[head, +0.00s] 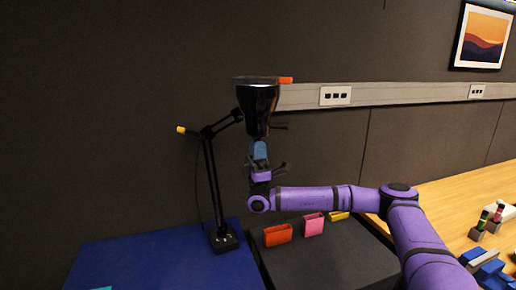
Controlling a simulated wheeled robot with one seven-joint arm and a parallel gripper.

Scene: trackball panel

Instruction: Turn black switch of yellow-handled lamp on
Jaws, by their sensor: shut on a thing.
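A black desk lamp stands on its base (224,240) on the blue surface, with a jointed arm (213,178). A small yellow handle (181,130) sticks out left of the arm's upper joint. The black lamp head (257,102) has its wide rim up and its narrow end down. An orange piece (286,80) is at its rim. A thin black peg (279,127) sticks out right of the narrow end; I cannot tell if it is the switch. My gripper (260,155) is shut at the lamp head's lower end, around a blue-grey part. The exact contact is too small to see.
Orange (277,235), pink (313,225) and yellow (339,216) holders stand on the dark surface (330,258) below my arm. A wooden table (445,203) at right carries blue blocks (490,272) and small items. A wall rail (390,95) with sockets runs behind.

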